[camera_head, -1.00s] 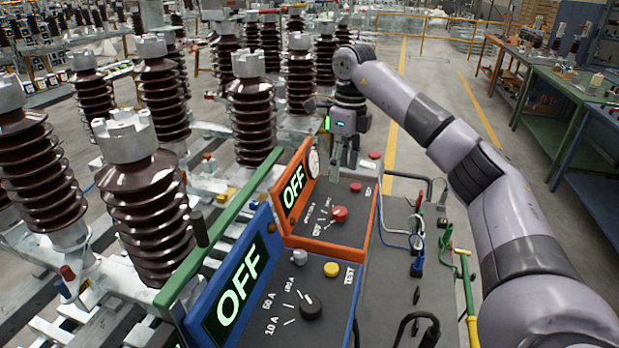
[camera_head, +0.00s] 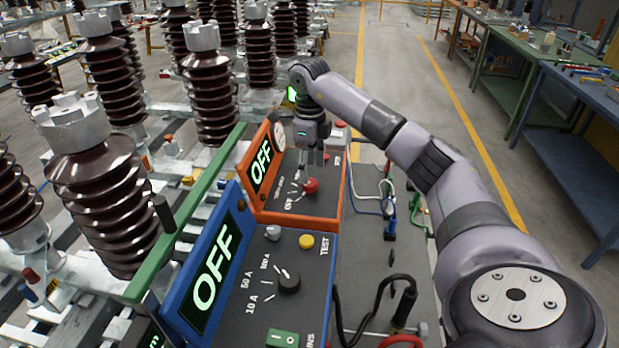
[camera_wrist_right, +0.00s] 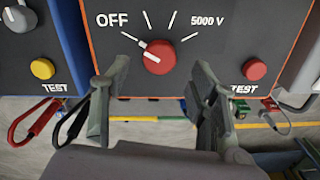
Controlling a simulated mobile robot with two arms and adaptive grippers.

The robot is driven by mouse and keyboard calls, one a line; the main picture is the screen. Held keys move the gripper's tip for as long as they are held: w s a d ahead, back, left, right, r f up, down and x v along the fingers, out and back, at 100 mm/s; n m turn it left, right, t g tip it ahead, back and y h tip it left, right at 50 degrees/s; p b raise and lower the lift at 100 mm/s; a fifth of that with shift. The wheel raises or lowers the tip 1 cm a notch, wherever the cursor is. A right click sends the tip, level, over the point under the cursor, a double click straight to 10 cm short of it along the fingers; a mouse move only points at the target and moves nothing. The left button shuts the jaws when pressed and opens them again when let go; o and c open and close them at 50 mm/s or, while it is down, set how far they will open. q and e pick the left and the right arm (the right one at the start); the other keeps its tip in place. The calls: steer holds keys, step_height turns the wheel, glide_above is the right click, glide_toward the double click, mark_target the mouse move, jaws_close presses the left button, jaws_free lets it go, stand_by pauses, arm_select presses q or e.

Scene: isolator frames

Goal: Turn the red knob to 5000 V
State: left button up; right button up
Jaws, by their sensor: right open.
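The red knob (camera_head: 311,186) sits on the sloping dark face of the orange-framed unit (camera_head: 285,220). In the right wrist view the red knob (camera_wrist_right: 160,60) has its white pointer toward the upper left, in line with the OFF mark. The 5000 V label (camera_wrist_right: 207,22) is at the upper right of the dial. My right gripper (camera_head: 314,158) is just above the knob in the head view. In the right wrist view its fingers (camera_wrist_right: 160,75) are spread apart, one on each side below the knob, with nothing between them. My left gripper is not in view.
The orange unit's display (camera_head: 261,166) reads OFF. A blue-framed unit (camera_head: 232,182) with a black knob (camera_head: 288,280) and a yellow button (camera_head: 306,241) stands in front. A red TEST button (camera_wrist_right: 254,69) is right of the knob. Brown insulators (camera_head: 105,190) crowd the left.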

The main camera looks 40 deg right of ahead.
mark_target(310, 182)
step_height(310, 182, down, 4)
steer(key=shift+s+r+p, duration=0.1)
steer(key=shift+r+p, duration=0.1)
steer(key=shift+p, duration=0.2)
steer(key=shift+f, duration=0.4)
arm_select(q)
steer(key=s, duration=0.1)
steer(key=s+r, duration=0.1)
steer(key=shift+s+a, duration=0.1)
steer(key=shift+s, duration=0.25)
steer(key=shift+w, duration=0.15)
arm_select(e)
steer(key=c, duration=1.2)
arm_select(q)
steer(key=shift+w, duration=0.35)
arm_select(e)
steer(key=shift+o, duration=0.2)
